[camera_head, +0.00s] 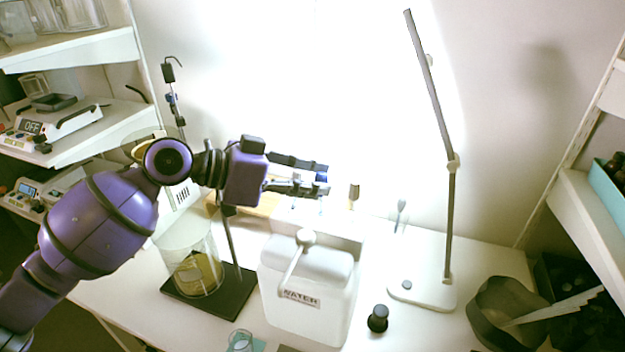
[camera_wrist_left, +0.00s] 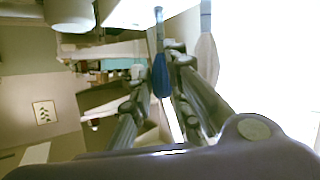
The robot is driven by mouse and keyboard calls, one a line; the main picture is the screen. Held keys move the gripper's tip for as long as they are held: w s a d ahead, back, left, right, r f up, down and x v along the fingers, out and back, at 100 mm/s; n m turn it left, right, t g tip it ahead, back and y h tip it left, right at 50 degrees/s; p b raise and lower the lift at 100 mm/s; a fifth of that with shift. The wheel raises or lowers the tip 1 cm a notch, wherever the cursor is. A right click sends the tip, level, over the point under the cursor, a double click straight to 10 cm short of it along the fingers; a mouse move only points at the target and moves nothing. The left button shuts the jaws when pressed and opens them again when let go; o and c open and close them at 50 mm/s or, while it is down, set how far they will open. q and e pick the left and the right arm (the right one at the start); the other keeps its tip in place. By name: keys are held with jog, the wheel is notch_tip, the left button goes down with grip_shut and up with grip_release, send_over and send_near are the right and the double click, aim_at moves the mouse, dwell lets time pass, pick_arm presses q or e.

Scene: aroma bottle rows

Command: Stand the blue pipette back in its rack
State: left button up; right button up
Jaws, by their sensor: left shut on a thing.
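My left gripper (camera_head: 325,178) reaches in from the left above the back of the table, behind the white water container. It is shut on the blue pipette (camera_head: 321,178), of which only a bit of blue and a thin stem below the fingers show. In the left wrist view the blue bulb of the pipette (camera_wrist_left: 160,78) sits between the fingertips. A grey pipette (camera_head: 353,192) stands just right of the gripper, and a grey-white one (camera_wrist_left: 207,62) shows beside the fingers in the wrist view. The rack is washed out by glare and mostly hidden behind the container.
The water container (camera_head: 330,300) stands below and in front of the gripper. A lamp (camera_head: 452,220) rises to the right. A stand with a dark base (camera_head: 235,292) and a glass beaker (camera_head: 190,255) are at left. A black-capped bottle (camera_head: 377,319) stands near the front.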

pick_arm(q)
jog(key=shift+f, duration=0.15)
jog(key=o, duration=0.7)
jog(key=shift+a, duration=0.15)
